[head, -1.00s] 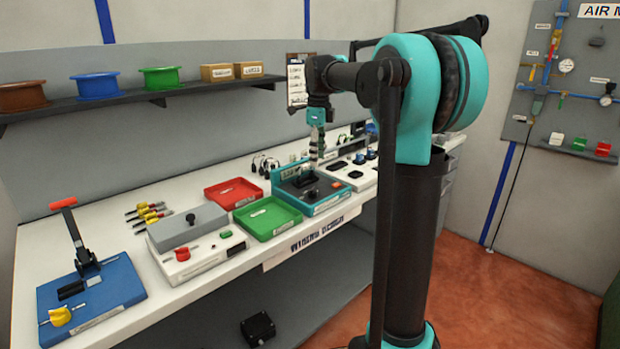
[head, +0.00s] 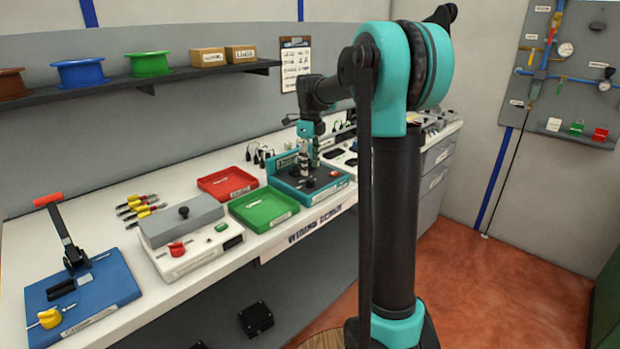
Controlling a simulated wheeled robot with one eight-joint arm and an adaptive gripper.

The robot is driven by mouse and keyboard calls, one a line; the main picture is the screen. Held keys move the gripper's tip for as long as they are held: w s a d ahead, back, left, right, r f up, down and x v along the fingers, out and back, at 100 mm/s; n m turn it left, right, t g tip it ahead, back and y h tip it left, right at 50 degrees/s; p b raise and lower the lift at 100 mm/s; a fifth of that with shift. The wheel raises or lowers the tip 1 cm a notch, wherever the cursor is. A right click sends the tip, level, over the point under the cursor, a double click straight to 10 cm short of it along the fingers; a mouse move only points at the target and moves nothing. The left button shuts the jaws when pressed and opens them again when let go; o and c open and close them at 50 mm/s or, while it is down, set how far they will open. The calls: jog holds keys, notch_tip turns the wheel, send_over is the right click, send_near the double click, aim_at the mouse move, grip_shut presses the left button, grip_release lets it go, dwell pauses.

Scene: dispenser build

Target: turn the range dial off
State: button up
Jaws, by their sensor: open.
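A teal-edged unit (head: 322,197) with a dark top stands on the bench. A small dark knob (head: 310,183) is on its top; whether it is the range dial, and its setting, is too small to tell. My gripper (head: 306,172) points down over this unit, just above and behind the knob. The fingers are open and seem empty; whether they touch the knob I cannot tell.
A green tray (head: 264,224) and a red tray (head: 231,198) lie just left of the teal unit. A shelf (head: 150,84) with spools runs along the wall above. Dark flat items (head: 351,162) lie to the right.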

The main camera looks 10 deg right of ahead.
aim_at(310, 178)
jog(key=shift+f, duration=2.6)
jog(key=shift+c, duration=0.6)
jog(key=c, duration=1)
